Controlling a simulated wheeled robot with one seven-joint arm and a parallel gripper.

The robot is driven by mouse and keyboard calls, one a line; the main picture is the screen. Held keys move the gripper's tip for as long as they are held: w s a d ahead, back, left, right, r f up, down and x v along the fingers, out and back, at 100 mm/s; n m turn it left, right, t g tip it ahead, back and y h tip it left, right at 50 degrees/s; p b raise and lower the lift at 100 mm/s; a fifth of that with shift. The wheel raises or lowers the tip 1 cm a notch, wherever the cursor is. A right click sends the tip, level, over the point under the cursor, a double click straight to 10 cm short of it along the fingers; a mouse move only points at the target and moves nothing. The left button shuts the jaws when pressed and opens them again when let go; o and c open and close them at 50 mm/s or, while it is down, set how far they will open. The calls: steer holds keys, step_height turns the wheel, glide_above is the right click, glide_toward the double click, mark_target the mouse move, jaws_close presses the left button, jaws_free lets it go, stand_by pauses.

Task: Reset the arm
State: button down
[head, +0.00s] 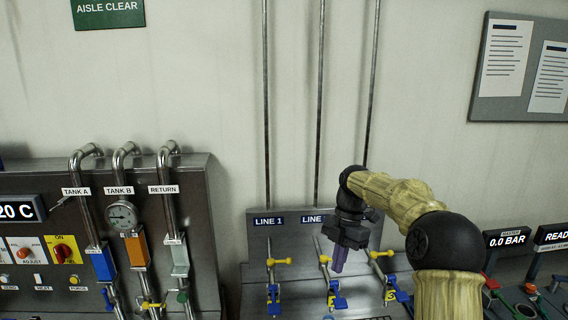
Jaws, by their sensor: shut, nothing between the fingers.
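My arm reaches up from the lower right in the head view and bends over to the left. My gripper (339,262) points down in front of the valve panel (254,248), near the LINE 2 column. Its purple fingers are shut with nothing between them. It covers part of the panel and the label for the third line. Yellow handles show on the pipes at the left (279,261), the middle (325,259) and the right (381,254). Blue valves (273,299) sit below them. I cannot tell whether the fingers touch anything.
A steel cabinet (212,215) with TANK A, TANK B and RETURN pipes and a gauge (122,215) stands at the left. A display reading 0.0 BAR (507,240) and more valves are at the right. Three thin vertical pipes run up the wall. The wall space above my arm is free.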

steer(key=s+f+m+t+b, duration=0.1)
steer(key=s+f+m, duration=0.3)
steer(key=s+m, duration=0.4)
steer(key=s+d+f+m+t+h, duration=0.1)
steer(key=s+f+m, duration=0.3)
steer(key=s+m, duration=0.4)
steer(key=s+f+m+t+h+b, duration=0.1)
steer(key=s+f+m+t, duration=0.2)
steer(key=s+m, duration=0.5)
steer(key=shift+d+f+m+b, duration=0.4)
steer(key=shift+f+m, duration=0.25)
steer(key=shift+m, duration=0.25)
